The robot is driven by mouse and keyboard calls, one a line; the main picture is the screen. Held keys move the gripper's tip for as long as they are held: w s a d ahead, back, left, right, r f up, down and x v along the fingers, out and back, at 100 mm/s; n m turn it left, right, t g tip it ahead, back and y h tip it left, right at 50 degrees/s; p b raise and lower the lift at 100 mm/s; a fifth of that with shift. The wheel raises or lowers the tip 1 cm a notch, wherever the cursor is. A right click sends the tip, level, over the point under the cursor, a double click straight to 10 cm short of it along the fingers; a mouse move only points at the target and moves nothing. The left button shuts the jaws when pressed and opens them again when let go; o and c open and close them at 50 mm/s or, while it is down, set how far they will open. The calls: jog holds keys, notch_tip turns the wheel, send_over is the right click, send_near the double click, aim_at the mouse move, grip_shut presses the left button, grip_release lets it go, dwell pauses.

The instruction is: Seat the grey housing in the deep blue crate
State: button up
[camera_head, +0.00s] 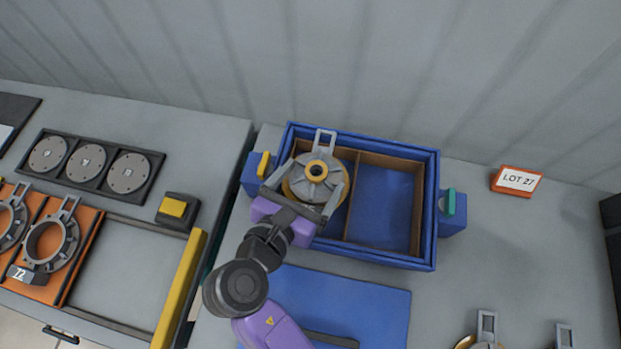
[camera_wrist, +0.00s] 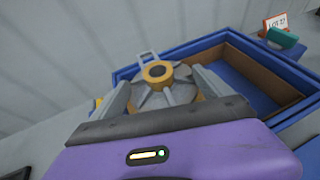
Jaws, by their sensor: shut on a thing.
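The grey housing (camera_head: 316,174) has a brass-coloured centre ring and a loop handle pointing to the back. It is over the left compartment of the deep blue crate (camera_head: 431,235). My gripper (camera_head: 303,193) is shut on the grey housing, one finger on each side. In the wrist view the housing (camera_wrist: 165,87) sits between my fingers, and the crate's rim (camera_wrist: 190,47) runs behind it. I cannot tell whether the housing touches the crate floor. The crate's right compartment (camera_head: 383,208) is empty, with a brown divider (camera_head: 352,197) between the two.
A blue mat (camera_head: 345,300) lies in front of the crate. An orange LOT 27 sign (camera_head: 517,181) stands to the right. More housings (camera_head: 487,328) show at the lower right. On the left are a tray of discs (camera_head: 88,164), orange fixtures (camera_head: 40,245) and a yellow bar (camera_head: 180,290).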

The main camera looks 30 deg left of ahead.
jog(key=shift+s+a+f+b, duration=0.35)
jog(key=shift+s+a+b, duration=0.3)
jog(key=shift+a, duration=0.15)
jog(key=shift+a+f+b, duration=0.1)
jog(key=shift+b, duration=0.35)
jog(key=shift+w+d+r, duration=0.2)
jog(key=shift+w+d, duration=0.45)
jog(key=shift+d, duration=0.25)
jog(key=shift+f+p, duration=0.45)
jog(key=shift+p, duration=0.7)
jog(key=shift+f+b, duration=0.75)
jog(key=shift+f, duration=1.6)
dwell(0.9)
jog(key=o, duration=1.6)
jog(key=shift+o, duration=0.5)
